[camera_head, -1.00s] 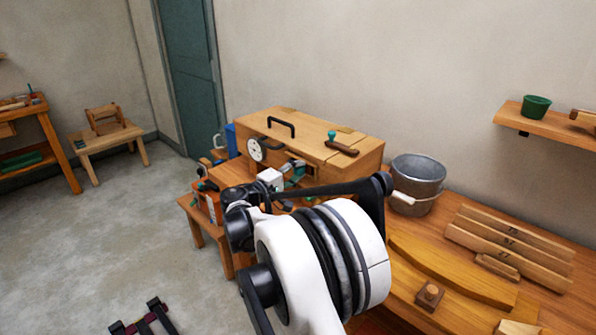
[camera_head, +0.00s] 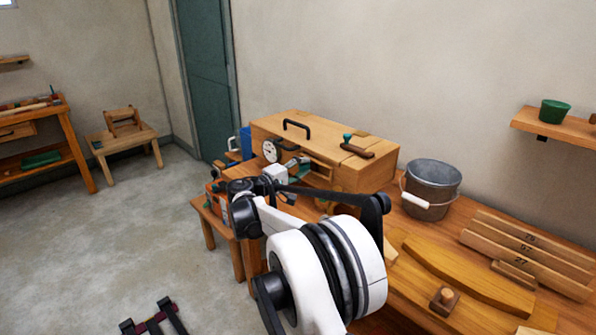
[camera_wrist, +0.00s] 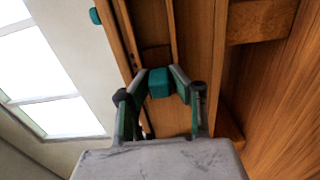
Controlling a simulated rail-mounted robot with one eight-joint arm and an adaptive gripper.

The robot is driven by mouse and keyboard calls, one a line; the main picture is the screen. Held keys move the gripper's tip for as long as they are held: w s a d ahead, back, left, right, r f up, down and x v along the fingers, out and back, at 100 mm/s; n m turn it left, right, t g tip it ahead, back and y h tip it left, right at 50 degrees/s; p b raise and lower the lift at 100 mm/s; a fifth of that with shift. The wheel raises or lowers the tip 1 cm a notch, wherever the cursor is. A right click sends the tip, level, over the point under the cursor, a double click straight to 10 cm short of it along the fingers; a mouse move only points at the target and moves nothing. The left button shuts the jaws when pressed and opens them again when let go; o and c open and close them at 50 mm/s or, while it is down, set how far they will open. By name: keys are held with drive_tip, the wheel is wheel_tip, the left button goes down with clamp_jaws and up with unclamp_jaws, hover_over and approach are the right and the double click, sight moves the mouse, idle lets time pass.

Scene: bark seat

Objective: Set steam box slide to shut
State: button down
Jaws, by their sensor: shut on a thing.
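The steam box (camera_head: 325,127) is a long wooden box on the bench, with a black handle on top and a round white dial on its front. My gripper (camera_head: 297,164) is at the box's front, just right of the dial. In the wrist view, my gripper (camera_wrist: 162,84) has its fingers on both sides of a small teal knob (camera_wrist: 159,85) and is shut on it. The knob stands in a wooden channel between rails, apparently the slide's knob. The slide panel's position is hard to tell; my arm hides part of the box front.
A metal bucket (camera_head: 432,187) stands right of the box. Numbered wooden forms (camera_head: 530,250) and a curved board (camera_head: 460,272) lie on the bench to the right. A teal knob-like piece (camera_wrist: 95,16) shows at the wrist view's upper left. The floor at left is mostly open.

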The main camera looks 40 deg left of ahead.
drive_tip(key=c, duration=1.6)
unclamp_jaws()
drive_tip(key=shift+a, duration=0.25)
drive_tip(key=shift+o, duration=0.2)
drive_tip(key=s+a, duration=0.1)
drive_tip(key=s, duration=1.1)
drive_tip(key=shift+a, duration=0.3)
drive_tip(key=shift+w, duration=0.1)
